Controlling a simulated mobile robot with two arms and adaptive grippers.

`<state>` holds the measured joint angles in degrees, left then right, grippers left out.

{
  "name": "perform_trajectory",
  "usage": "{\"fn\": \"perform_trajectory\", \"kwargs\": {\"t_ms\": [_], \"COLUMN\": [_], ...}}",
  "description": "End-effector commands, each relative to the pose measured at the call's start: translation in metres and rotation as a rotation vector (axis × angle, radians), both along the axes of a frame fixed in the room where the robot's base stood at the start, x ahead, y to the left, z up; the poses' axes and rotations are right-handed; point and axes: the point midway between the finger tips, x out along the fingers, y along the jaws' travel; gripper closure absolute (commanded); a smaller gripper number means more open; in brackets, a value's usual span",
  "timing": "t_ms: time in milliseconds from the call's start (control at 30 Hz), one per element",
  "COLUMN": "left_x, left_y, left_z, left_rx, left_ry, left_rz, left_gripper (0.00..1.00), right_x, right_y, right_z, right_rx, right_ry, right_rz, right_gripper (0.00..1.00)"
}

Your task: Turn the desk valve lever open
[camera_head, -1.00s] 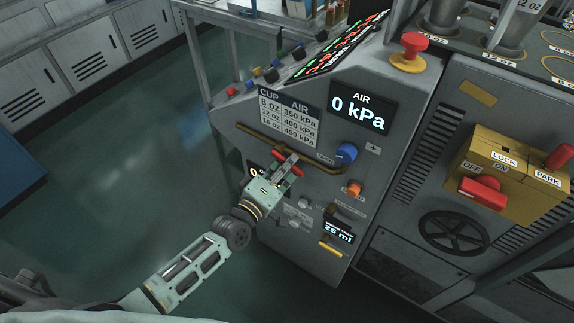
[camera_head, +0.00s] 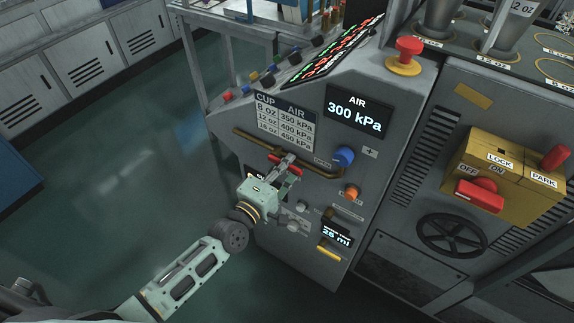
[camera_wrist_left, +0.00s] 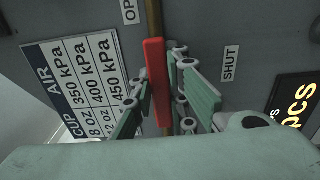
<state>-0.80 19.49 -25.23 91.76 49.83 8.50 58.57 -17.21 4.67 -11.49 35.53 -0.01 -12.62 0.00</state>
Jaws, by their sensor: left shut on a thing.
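The red valve lever (camera_wrist_left: 157,82) lies between the fingers of my left gripper (camera_head: 287,166), which is shut on it. In the left wrist view the lever runs nearly in line with the brass pipe (camera_wrist_left: 153,18). The label SHUT (camera_wrist_left: 230,63) is to its right, and part of an OPEN label (camera_wrist_left: 130,10) is at the top. In the head view the gripper's fingers hide most of the lever. The AIR display (camera_head: 354,116) above reads 300 kPa. My right gripper is not in view.
A blue knob (camera_head: 344,156) and an orange knob (camera_head: 351,192) stick out of the panel right of the gripper. A red emergency button (camera_head: 409,48) is on top. A yellow box (camera_head: 515,170) with red handles stands at right. The floor at left is clear.

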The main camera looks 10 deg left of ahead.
Motion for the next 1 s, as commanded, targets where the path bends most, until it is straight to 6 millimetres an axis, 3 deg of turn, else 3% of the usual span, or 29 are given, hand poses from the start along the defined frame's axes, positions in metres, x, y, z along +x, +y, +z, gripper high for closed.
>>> {"fn": "perform_trajectory", "kwargs": {"t_ms": [133, 167, 367, 733, 1000], "left_x": [0.001, 0.001, 0.001, -0.004, -0.049], "left_y": [0.001, 0.001, 0.001, 0.002, 0.018], "left_z": [0.001, 0.002, 0.001, 0.000, -0.001], "left_rx": [-0.008, -0.007, -0.004, -0.002, 0.000], "left_ry": [-0.001, -0.002, 0.000, 0.001, 0.003], "left_rz": [0.003, 0.003, 0.002, 0.001, 0.000], "left_gripper": [1.00, 0.83, 0.66, 0.66, 0.66], "right_x": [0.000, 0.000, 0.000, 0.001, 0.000], "right_y": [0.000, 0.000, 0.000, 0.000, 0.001], "right_z": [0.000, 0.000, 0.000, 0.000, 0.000], "right_rx": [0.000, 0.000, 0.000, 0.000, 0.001], "right_ry": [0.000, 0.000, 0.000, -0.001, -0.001], "right_rz": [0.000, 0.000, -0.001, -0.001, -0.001], "right_gripper": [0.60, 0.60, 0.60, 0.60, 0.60]}}
